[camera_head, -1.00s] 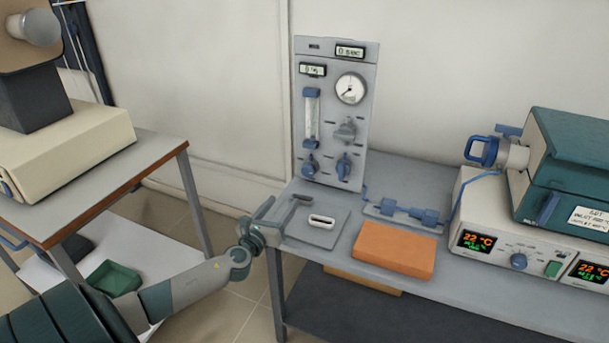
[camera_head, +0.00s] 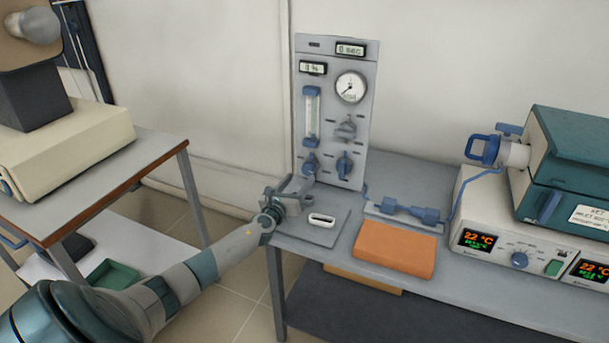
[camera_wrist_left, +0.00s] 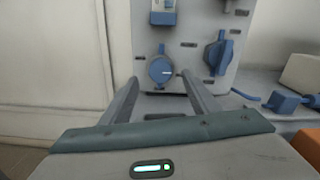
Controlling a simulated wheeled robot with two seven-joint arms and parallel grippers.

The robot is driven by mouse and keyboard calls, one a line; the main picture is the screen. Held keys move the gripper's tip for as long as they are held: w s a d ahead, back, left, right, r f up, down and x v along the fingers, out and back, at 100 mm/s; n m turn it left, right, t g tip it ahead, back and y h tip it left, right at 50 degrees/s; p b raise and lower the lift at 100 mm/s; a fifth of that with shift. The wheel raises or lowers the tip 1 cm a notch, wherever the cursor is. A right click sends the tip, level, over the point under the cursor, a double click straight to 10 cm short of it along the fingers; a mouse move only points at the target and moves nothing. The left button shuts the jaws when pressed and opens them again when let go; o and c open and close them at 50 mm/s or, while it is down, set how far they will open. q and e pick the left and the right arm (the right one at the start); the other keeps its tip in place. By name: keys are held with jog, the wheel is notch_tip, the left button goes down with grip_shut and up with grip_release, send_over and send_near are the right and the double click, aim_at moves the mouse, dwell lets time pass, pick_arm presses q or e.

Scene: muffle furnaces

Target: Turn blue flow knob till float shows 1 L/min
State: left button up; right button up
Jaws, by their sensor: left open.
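The grey gas panel (camera_head: 336,115) stands upright at the back left of the bench. Its flow tube (camera_head: 312,112) is a clear column with blue end caps; the float's height is too small to read. Below it is a blue knob (camera_head: 311,164), which also shows in the left wrist view (camera_wrist_left: 161,70), with a second blue knob (camera_head: 344,166) to its right. My left gripper (camera_head: 301,183) is open and empty, just below and in front of the left blue knob. In the wrist view its fingers (camera_wrist_left: 160,82) point at that knob, one on either side, apart from it. My right gripper is not in view.
A grey plate with a white slotted piece (camera_head: 322,219) lies near my left gripper. An orange block (camera_head: 394,250) and a blue fitting (camera_head: 411,211) lie to the right. Furnaces (camera_head: 572,165) stand at the far right. A second table (camera_head: 161,151) is at left.

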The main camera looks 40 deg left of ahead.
aim_at(307, 170)
pick_arm(q)
jog(key=b+x, duration=0.1)
jog(key=x, duration=0.2)
jog(key=shift+w+f, duration=0.1)
jog(key=shift+w, duration=0.2)
jog(key=shift+w+a, duration=0.15)
jog(key=shift+w, duration=0.6)
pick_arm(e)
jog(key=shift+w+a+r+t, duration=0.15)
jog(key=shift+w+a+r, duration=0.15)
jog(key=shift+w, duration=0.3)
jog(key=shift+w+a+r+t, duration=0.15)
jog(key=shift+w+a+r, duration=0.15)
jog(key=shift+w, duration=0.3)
